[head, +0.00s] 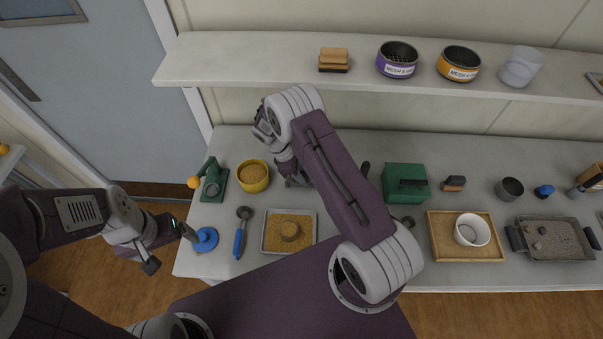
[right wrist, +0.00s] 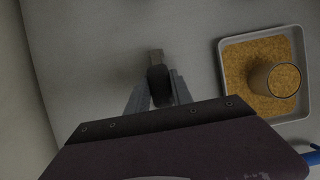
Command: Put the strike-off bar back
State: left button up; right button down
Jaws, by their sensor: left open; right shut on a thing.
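My right gripper (right wrist: 158,90) is shut on a dark-handled tool, taken to be the strike-off bar (right wrist: 157,60); a short grey part shows past its dark grip. Most of it is hidden by the jaws. In the head view my right gripper (head: 296,180) is over the counter behind the sand tray (head: 265,243), largely hidden by my own arm. A sand-filled cup (head: 290,230) stands in the tray; it also shows in the right wrist view (right wrist: 278,80), to the right of the jaws. My left gripper (head: 168,248) is open and empty, left of the counter's front edge.
A blue round tool (head: 206,239) and a blue-handled scoop (head: 240,235) lie left of the tray. A yellow bowl (head: 253,177) and green stand (head: 214,181) are behind. A green box (head: 405,183) and wooden tray (head: 434,247) are to the right. A shelf (head: 260,68) overhangs the back.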

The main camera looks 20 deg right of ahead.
jog(key=shift+w+f, duration=0.1)
jog(key=shift+f, duration=0.15)
jog(key=c, duration=1.1)
grip_release()
